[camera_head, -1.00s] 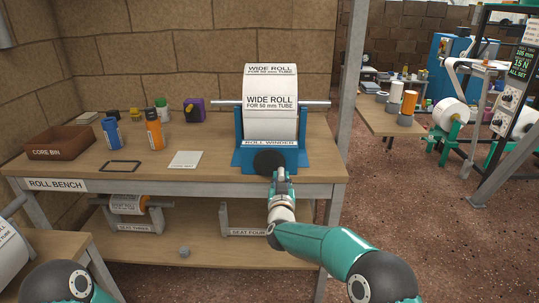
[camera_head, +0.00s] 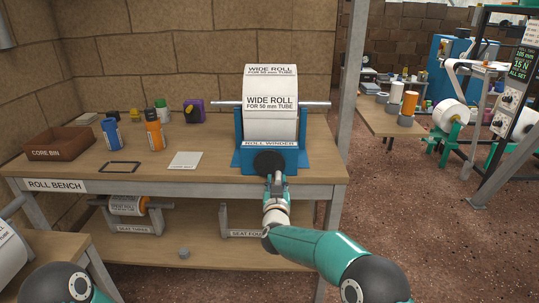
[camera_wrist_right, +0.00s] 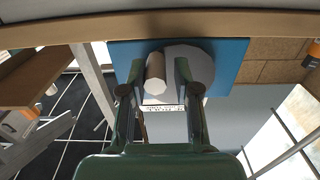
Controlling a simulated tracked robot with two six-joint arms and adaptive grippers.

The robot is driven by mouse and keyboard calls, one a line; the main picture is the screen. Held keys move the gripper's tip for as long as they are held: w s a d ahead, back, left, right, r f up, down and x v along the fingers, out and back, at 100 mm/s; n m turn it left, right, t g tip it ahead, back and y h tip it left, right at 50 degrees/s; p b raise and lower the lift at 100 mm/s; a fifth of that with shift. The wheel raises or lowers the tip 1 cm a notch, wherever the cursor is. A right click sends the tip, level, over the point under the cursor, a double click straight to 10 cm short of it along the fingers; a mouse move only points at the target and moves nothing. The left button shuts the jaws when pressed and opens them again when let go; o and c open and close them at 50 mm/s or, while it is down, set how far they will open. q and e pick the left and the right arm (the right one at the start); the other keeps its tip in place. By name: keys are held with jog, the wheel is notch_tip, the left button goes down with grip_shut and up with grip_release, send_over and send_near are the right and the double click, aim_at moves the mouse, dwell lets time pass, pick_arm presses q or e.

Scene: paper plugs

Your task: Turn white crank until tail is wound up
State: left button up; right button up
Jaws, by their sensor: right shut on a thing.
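The roll winder (camera_head: 240,158) is a blue stand at the right end of the roll bench. It holds a white wide roll (camera_head: 270,88) on a metal bar; I cannot make out a loose tail. A dark round disc (camera_head: 268,160) is on its front. My right gripper (camera_head: 277,180) is at the disc's lower edge. In the right wrist view the gripper (camera_wrist_right: 160,70) is shut on the pale crank handle (camera_wrist_right: 156,70), which stands out from the grey disc (camera_wrist_right: 200,60); the fingers hide part of it. My left gripper is out of view.
On the roll bench (camera_head: 85,186) are a brown core bin (camera_head: 58,150), a blue bottle (camera_head: 111,132), an orange bottle (camera_head: 154,134), a black frame (camera_head: 120,167) and a pale card (camera_head: 185,160). A metal post (camera_head: 350,110) stands to the right of the winder.

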jog(key=shift+a, duration=0.25)
jog(key=shift+a+f, duration=0.2)
jog(key=shift+a, duration=0.1)
dwell(0.4)
jog(key=shift+a+f, duration=0.3)
jog(key=shift+a, duration=0.3)
jog(key=shift+a+r, duration=0.15)
jog(key=shift+a, duration=0.45)
